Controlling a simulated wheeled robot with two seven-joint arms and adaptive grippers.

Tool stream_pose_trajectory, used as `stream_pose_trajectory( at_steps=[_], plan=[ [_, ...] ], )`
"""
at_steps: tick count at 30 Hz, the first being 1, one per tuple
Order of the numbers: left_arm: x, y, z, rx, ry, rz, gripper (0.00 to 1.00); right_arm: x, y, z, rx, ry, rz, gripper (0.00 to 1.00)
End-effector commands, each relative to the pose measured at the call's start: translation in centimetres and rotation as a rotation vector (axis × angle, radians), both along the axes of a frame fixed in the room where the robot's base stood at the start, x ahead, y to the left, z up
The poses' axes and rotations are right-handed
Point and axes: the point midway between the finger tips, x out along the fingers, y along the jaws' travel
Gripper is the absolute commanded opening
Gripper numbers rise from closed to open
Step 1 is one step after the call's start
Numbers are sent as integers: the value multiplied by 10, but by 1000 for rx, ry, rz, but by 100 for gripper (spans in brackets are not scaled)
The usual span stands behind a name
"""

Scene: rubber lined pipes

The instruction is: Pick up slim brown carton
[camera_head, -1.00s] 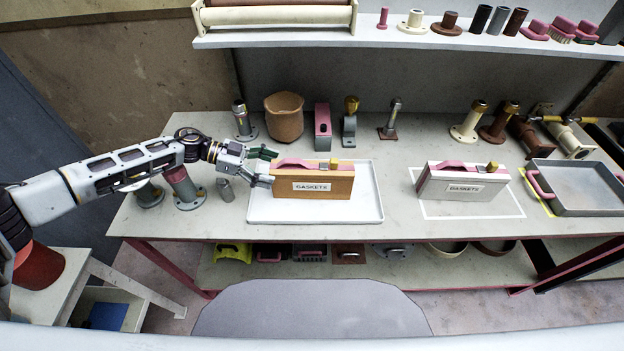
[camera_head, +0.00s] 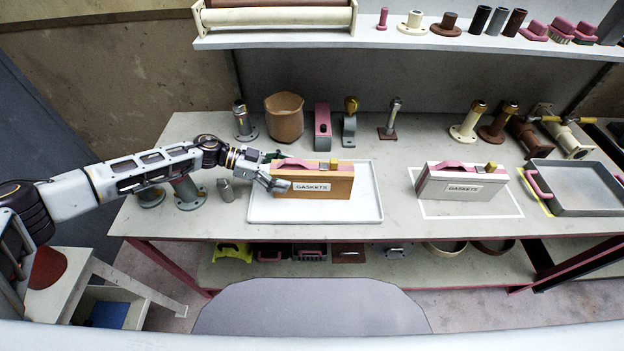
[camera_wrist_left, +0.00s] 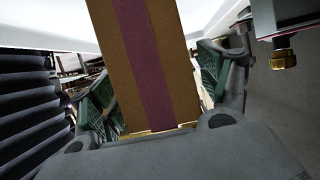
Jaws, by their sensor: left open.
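The slim brown carton (camera_head: 325,184) stands upright on a white tray (camera_head: 350,214). It has a white "GASKETS" label on its front and a pink strip along its top. My left gripper (camera_head: 277,172) is at the carton's left end, with its fingers open. In the left wrist view the carton (camera_wrist_left: 180,65) lies between the two green-padded fingers (camera_wrist_left: 160,103), one on each side. I cannot tell whether either pad touches it. My right gripper is not in view.
A grey carton (camera_head: 462,184), also labelled "GASKETS", stands to the right inside a white outline. A grey tray with pink handles (camera_head: 590,188) is at the far right. A brown pot (camera_head: 284,118) and several pipe fittings line the back. A small grey cylinder (camera_head: 225,190) stands left of the white tray.

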Motion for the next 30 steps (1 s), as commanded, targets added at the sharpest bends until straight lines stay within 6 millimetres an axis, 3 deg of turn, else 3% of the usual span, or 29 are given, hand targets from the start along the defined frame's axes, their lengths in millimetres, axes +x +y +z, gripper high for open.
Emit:
stream_pose_trajectory(
  at_steps=[6, 21, 30],
  plan=[
    [0, -15, -6, 0, 0, 1, 77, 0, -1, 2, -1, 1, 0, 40],
    [0, -16, -7, 0, 0, 1, 77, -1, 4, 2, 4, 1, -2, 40],
    [0, -16, -7, 0, 0, 1, 40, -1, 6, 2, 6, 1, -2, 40]
  ],
)
